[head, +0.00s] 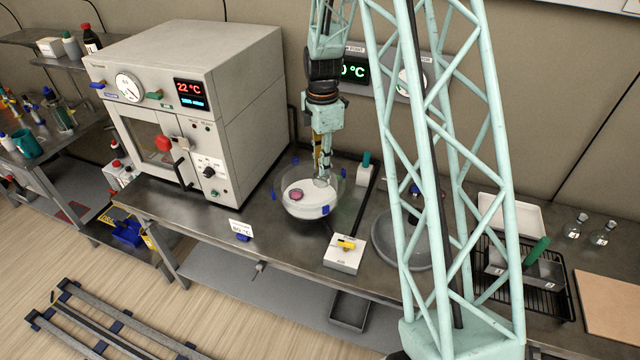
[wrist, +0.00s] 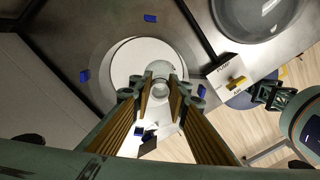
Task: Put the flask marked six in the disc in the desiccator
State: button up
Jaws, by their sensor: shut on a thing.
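My gripper (head: 323,172) points down into the open glass desiccator bowl (head: 334,206) on the bench. A white disc (head: 318,202) lies inside the bowl, with a small pinkish item at its left side. In the wrist view my gripper (wrist: 160,90) is shut on a small clear glass flask (wrist: 160,68), and the white disc (wrist: 126,68) lies below it. I cannot read a mark on this flask, and cannot tell whether its base touches the disc.
A box with a yellow valve handle (head: 346,246) stands in front of the bowl. A grey round domed lid (head: 396,250) lies to its right, partly behind my frame. An oven (head: 205,95) stands at left. Two flasks (head: 576,228) (head: 602,236) and a black rack (head: 545,290) are far right.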

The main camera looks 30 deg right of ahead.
aim_at(322, 181)
jog(key=shift+f, duration=1.75)
jog(key=shift+f, duration=1.85)
jog(key=shift+f, duration=0.2)
jog(key=o, duration=1)
jog(key=shift+r, duration=0.2)
jog(key=shift+r, duration=6)
